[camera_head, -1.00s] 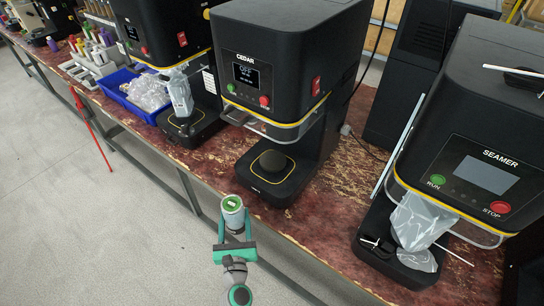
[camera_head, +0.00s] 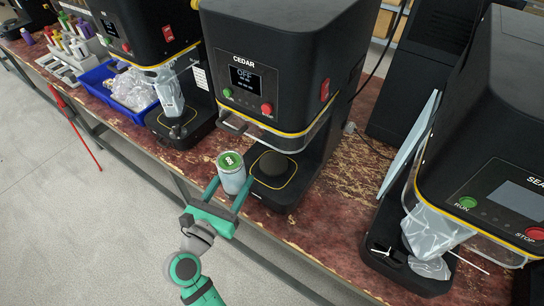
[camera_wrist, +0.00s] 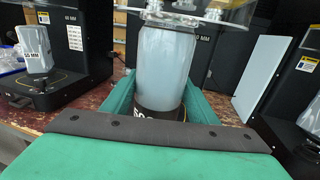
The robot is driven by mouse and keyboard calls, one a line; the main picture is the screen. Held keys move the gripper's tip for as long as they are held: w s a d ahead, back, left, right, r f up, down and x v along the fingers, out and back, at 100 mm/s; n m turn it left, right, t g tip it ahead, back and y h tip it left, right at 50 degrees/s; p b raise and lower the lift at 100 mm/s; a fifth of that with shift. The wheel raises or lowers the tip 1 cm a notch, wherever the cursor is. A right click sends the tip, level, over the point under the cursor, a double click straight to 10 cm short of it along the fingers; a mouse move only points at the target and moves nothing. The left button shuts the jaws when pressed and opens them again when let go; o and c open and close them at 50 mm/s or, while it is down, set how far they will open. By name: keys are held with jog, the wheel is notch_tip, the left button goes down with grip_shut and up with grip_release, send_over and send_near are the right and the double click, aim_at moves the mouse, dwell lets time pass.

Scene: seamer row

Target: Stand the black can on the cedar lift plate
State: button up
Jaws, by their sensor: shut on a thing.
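My gripper (camera_head: 230,186) has green fingers shut on a pale grey can (camera_head: 232,175) with a green top. The can is upright, at the front left edge of the CEDAR machine's base in the head view. In the wrist view the can (camera_wrist: 165,65) shows a dark printed band near its bottom, partly hidden by my gripper. The cedar lift plate (camera_head: 276,163) is a black round disc inside a yellow outline, just right of the can; nothing stands on it. I see no all-black can.
The CEDAR machine (camera_head: 285,60) overhangs the plate, with a clear guard and a handle (camera_head: 231,128) at its front. Its screen reads OFF. A neighbouring machine (camera_head: 145,35) and blue bin (camera_head: 105,85) stand left. The SEAMER (camera_head: 490,150) stands right. Bare bench lies between.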

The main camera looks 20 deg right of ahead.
jog(key=s+d+x, duration=0.2)
jog(key=d+x, duration=0.1)
jog(key=x, duration=1.6)
jog(key=f, duration=0.6)
jog(key=shift+s, duration=0.3)
jog(key=shift+w+f, duration=0.2)
jog(key=shift+f, duration=0.25)
jog(key=shift+a, duration=0.1)
jog(key=o, duration=1.5)
jog(key=shift+s+f, duration=0.1)
jog(key=shift+f, duration=0.05)
